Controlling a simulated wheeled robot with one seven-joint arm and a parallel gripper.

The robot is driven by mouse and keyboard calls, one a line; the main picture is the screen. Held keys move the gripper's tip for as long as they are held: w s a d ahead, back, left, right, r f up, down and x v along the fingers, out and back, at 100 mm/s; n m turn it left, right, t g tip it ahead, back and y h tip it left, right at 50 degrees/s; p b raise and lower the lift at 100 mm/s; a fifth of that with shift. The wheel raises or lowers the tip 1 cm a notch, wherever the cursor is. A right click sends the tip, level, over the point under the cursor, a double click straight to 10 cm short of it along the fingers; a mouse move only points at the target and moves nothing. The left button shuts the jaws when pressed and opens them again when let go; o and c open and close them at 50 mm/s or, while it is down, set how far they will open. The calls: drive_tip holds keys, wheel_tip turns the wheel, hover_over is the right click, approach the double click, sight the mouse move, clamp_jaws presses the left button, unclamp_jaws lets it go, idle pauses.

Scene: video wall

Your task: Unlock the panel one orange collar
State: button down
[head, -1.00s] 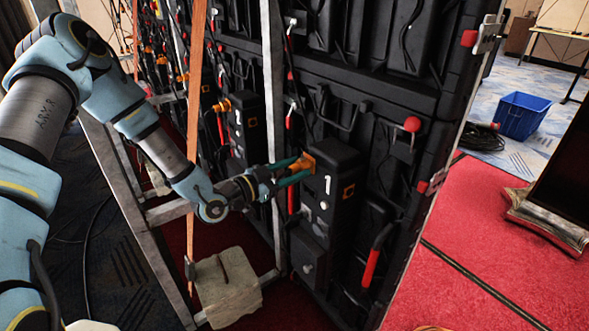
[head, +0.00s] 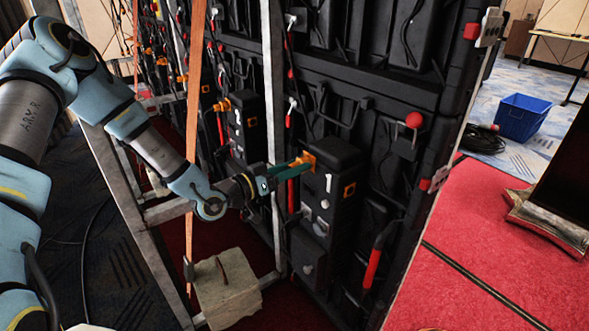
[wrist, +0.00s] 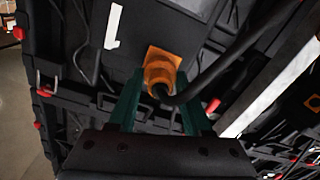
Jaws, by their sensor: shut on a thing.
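The orange collar (head: 307,161) of panel one sits on the upper left side of the black box (head: 329,215) marked with a white 1. In the wrist view the collar (wrist: 160,72) is round on a square orange plate, with a black cable (wrist: 225,62) running out of it to the upper right. My gripper (head: 301,164) reaches it from the left, its teal fingers shut on the collar. In the wrist view the fingers of my gripper (wrist: 160,88) stand on either side of it. The head view hides part of the collar behind the fingers.
Panel two's box (head: 245,128) stands farther left. A metal upright (head: 274,120) and an orange strap (head: 194,130) are close to my forearm. A stone-like block (head: 227,290) lies below.

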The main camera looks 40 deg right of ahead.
drive_tip(key=shift+n, duration=1.3)
drive_tip(key=shift+c, duration=1.6)
unclamp_jaws()
drive_tip(key=a+b, duration=0.2)
drive_tip(key=a, duration=0.8)
drive_tip(key=shift+w+a, duration=0.35)
drive_tip(key=shift+a, duration=0.05)
